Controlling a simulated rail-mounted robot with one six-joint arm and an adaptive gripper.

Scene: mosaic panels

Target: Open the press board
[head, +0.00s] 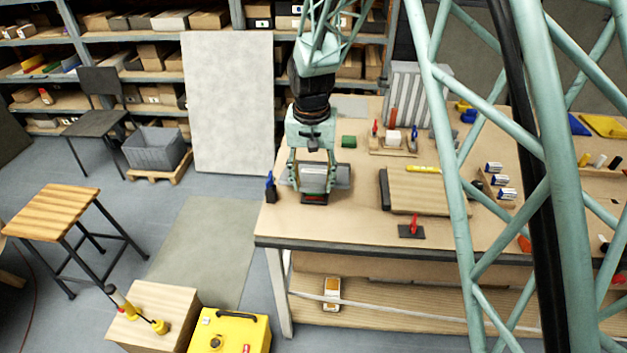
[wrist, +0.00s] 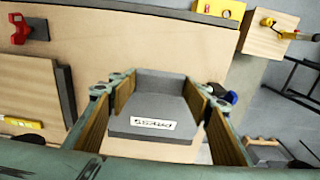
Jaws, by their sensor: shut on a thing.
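A grey block with a white label (wrist: 152,123), apparently reading PRESS, lies between the two fingers of my gripper (wrist: 165,105). My gripper (head: 314,177) is shut on this block near the left end of the workbench in the head view, where the block (head: 343,177) is partly hidden by the fingers. I cannot tell whether the block touches the bench. A wooden board (head: 430,190) with a dark strip (head: 384,190) along its left edge lies flat on the bench, right of my gripper. The board also shows in the wrist view (wrist: 30,85).
A red clamp (head: 411,229) stands in front of the board and a yellow level (head: 423,169) lies at its back. A blue-topped item (head: 270,187) stands left of my gripper.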

